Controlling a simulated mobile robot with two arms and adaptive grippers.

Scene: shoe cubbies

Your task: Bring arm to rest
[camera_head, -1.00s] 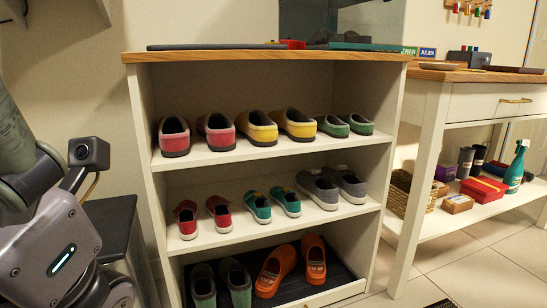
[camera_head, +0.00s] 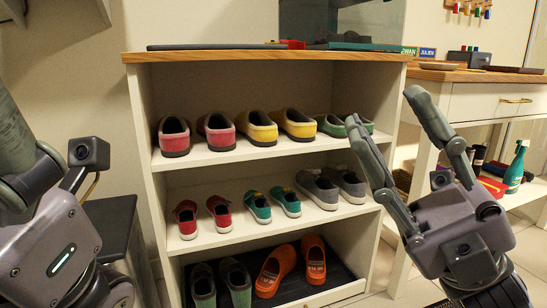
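My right gripper (camera_head: 382,108) is in front of the right side of the shoe cubby, fingers pointing up and to the left. Its two fingers are spread apart with nothing between them. It covers part of the cubby's right side panel and of the green pair's right shoe. My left arm (camera_head: 45,245) stands at the left edge of the head view, beside the cubby; its fingers do not show.
The cubby (camera_head: 262,158) holds red-pink (camera_head: 216,130), yellow (camera_head: 294,124) and green shoes (camera_head: 330,125) on top, red, teal and grey pairs in the middle, dark green and orange pairs below. A side table (camera_head: 470,74) stands right, with a spray bottle (camera_head: 515,170) on its lower shelf.

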